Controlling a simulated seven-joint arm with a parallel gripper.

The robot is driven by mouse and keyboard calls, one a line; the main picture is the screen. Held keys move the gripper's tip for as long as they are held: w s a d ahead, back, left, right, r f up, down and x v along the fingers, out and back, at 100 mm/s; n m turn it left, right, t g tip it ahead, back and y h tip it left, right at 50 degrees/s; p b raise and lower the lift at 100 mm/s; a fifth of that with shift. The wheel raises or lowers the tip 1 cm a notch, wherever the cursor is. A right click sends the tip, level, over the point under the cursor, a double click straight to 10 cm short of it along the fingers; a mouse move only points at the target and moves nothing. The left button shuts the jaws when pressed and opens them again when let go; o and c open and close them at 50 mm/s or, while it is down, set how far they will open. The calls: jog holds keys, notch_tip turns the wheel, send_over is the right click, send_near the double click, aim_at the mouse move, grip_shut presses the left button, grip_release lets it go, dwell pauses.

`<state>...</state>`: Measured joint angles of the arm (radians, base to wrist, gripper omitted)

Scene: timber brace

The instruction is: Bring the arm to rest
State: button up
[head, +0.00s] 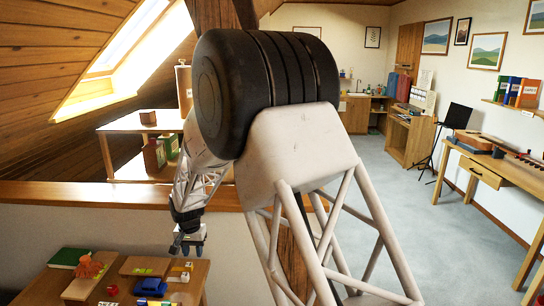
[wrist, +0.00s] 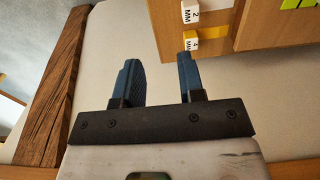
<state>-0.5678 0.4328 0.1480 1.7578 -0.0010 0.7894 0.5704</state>
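My gripper (wrist: 160,82) shows in the wrist view with its two blue fingers apart and nothing between them. In the head view my gripper (head: 187,248) hangs at the lower left, above the low table (head: 200,270) and its things. My arm's large dark joint and pale truss links fill the middle of the head view and hide much of the room behind. In the wrist view the right finger is near small labelled blocks in white (wrist: 190,12) and yellow (wrist: 196,37) at a wooden edge; I cannot tell whether it touches.
On the low table are a blue toy car (head: 151,286), an orange octopus toy (head: 88,266) and a green book (head: 70,258). A wood-topped half wall (head: 90,193) runs behind. A timber post (wrist: 55,85) stands left in the wrist view. Open floor (head: 420,210) lies at right.

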jog(key=s+d+r, duration=0.5)
jog(key=d+r, duration=0.2)
jog(key=d, duration=0.2)
jog(key=s+d+r+t, duration=0.1)
jog(key=s+d+r, duration=0.4)
jog(key=d, duration=0.5)
jog(key=s+d+r, duration=0.4)
jog(key=d+r, duration=0.4)
jog(key=d, duration=0.1)
jog(key=s+d+r, duration=0.1)
jog(key=s+d, duration=0.5)
jog(key=s, duration=0.3)
jog(key=s+d+r+t, duration=0.1)
jog(key=s+d, duration=0.5)
jog(key=s, duration=0.4)
jog(key=s+d, duration=0.6)
jog(key=s, duration=0.3)
jog(key=shift+s+d+r, duration=0.15)
jog(key=shift+s+r, duration=0.1)
jog(key=shift+r, duration=0.15)
